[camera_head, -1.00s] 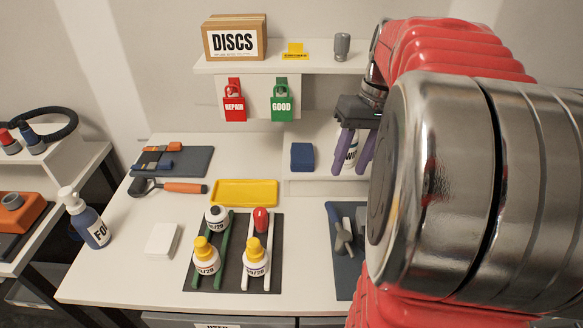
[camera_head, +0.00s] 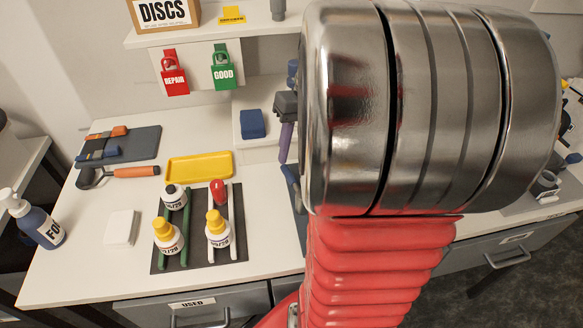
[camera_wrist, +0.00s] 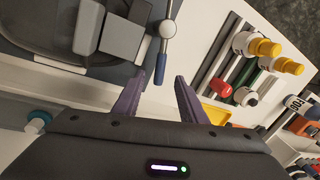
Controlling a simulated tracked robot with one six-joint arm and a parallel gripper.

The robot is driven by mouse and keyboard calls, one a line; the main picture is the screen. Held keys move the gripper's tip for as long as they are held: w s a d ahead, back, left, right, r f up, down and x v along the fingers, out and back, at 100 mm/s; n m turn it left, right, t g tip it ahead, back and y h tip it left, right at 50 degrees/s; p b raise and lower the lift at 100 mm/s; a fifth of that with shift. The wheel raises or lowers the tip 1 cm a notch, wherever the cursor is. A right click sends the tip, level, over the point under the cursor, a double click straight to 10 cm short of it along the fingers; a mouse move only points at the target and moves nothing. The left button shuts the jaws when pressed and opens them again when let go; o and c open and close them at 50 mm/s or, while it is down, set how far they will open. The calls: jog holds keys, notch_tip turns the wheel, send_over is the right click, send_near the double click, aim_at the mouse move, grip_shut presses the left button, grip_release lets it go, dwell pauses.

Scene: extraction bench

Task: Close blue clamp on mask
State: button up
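My gripper (camera_wrist: 164,84) is open and empty in the wrist view, with its two purple fingers spread apart. A metal lever with a round silver knob (camera_wrist: 167,29) and a dark blue end (camera_wrist: 160,68) appears between the fingertips; I cannot tell how far below them it is. I take it to be the blue clamp. Beside it are grey blocks (camera_wrist: 122,38) and a dark rounded body, likely the mask (camera_wrist: 40,22), partly out of frame. In the head view a purple finger of my gripper (camera_head: 286,142) shows; my arm hides most of the mask area.
A dark mat with several bottles (camera_head: 158,262) and a yellow tray (camera_head: 200,167) are left of my arm. A blue block (camera_head: 253,124) stands near my gripper. A shelf (camera_head: 210,27) with red and green tags is behind. A teal-capped item (camera_wrist: 38,122) shows in the wrist view.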

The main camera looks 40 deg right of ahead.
aim_at(290, 172)
jog(key=f, duration=0.3)
jog(key=a+f, duration=0.1)
jog(key=f, duration=0.2)
jog(key=shift+w+a, duration=0.1)
jog(key=shift+w, duration=0.1)
jog(key=shift+c, duration=0.4)
grip_shut()
